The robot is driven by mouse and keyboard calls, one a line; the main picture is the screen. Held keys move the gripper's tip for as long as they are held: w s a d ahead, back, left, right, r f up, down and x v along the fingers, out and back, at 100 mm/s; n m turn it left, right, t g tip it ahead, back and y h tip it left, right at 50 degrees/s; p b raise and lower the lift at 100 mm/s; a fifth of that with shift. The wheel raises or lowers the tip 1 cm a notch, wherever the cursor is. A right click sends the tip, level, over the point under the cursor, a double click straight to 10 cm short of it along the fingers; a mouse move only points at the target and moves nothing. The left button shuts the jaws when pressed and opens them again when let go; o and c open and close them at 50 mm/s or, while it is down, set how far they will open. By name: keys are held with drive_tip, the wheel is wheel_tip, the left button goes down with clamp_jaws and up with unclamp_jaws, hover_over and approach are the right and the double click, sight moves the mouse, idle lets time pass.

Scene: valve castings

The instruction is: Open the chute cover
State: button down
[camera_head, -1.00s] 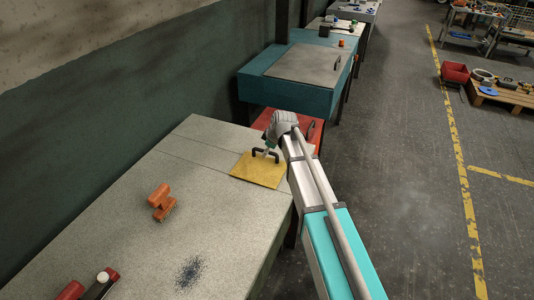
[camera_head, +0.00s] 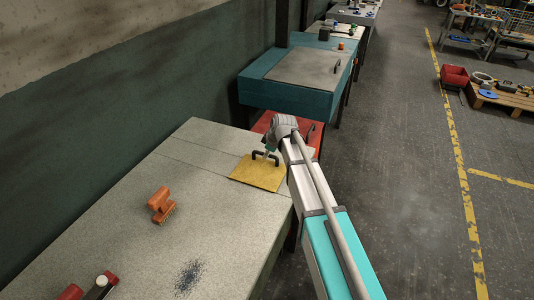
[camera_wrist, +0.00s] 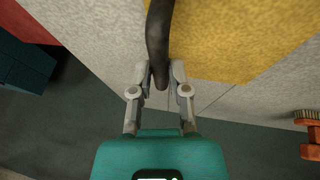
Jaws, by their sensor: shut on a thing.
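The chute cover is a yellow square plate (camera_head: 262,178) with a dark bow handle (camera_head: 257,155). It lies flat at the right edge of the grey speckled bench top. My gripper (camera_head: 269,154) is at the handle. In the wrist view, the fingers of my gripper (camera_wrist: 161,74) are shut on the dark handle (camera_wrist: 158,35), one on each side of it. The yellow plate (camera_wrist: 235,40) fills the upper right there. Whatever lies under the cover is hidden.
Red and black items (camera_head: 97,287) lie bottom left. A teal box (camera_head: 280,92) with a grey lid stands beyond a red surface.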

drive_tip(key=w+d, duration=0.1)
drive_tip(key=w, duration=0.3)
drive_tip(key=w+d, duration=0.2)
drive_tip(key=w, duration=0.2)
drive_tip(key=w+d, duration=0.1)
drive_tip(key=w, duration=0.3)
drive_tip(key=shift+d, duration=0.15)
drive_tip(key=c, duration=0.6)
unclamp_jaws()
drive_tip(key=shift+s, duration=0.1)
drive_tip(key=shift+s, duration=0.1)
